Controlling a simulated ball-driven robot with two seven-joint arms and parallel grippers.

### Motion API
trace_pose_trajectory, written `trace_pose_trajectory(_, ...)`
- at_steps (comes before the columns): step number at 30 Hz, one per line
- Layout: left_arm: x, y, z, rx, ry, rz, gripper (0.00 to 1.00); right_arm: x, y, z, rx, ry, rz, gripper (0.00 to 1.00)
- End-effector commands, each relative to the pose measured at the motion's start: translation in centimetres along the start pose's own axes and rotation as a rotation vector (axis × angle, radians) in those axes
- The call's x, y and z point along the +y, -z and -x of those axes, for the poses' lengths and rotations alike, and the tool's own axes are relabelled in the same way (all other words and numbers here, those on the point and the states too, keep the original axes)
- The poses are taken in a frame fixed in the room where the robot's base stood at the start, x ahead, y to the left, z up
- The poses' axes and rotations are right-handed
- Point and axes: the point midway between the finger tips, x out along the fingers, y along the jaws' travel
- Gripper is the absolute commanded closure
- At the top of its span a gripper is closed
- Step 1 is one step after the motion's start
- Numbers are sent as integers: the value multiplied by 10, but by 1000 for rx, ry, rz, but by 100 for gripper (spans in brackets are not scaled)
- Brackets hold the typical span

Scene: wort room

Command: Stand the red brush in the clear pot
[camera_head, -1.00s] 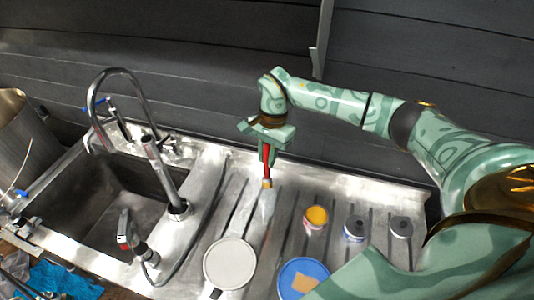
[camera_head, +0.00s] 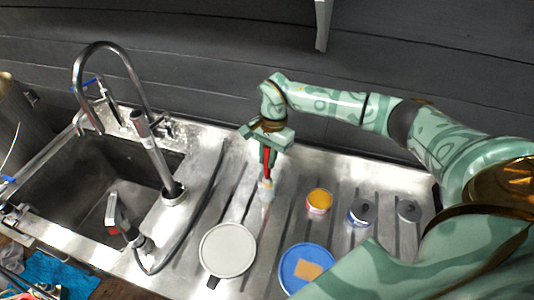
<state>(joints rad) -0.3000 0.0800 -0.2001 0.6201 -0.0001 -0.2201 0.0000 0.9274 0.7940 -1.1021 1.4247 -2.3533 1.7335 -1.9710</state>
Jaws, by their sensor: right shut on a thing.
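My right gripper (camera_head: 268,155) is shut on the red brush (camera_head: 267,170) and holds it upright, bristle end down, above the steel drainboard. The clear pot (camera_head: 267,194) is small, see-through and hard to make out. It stands at the brush's lower end. The brush's tip looks pale and seems to be inside the pot's mouth, but I cannot tell how deep, or whether it touches the bottom. My left gripper is not in view.
A yellow-topped tin (camera_head: 319,201) and two grey-topped tins (camera_head: 361,212) (camera_head: 408,210) stand to the right. A white round lid (camera_head: 228,250) and a blue round lid (camera_head: 305,268) lie in front. The sink (camera_head: 100,190) and tall tap (camera_head: 150,125) are at left.

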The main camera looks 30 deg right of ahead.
Motion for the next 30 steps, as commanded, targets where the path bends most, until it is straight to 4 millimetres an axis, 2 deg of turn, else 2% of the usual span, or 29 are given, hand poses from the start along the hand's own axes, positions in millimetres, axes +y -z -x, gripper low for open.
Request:
trace_pose_trajectory(3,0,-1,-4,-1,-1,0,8,0,1,-6,0,1,0,100)
trace_pose_trajectory(11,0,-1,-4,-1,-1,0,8,0,1,-6,0,1,1,100)
trace_pose_trajectory(12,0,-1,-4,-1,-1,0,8,0,1,-6,0,1,1,80)
trace_pose_trajectory(15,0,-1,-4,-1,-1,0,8,0,1,-6,0,1,1,57)
trace_pose_trajectory(24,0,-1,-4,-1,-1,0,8,0,1,-3,0,1,1,57)
trace_pose_trajectory(26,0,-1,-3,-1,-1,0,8,-1,1,2,1,2,1,57)
trace_pose_trajectory(30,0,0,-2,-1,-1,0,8,-1,2,29,3,5,1,57)
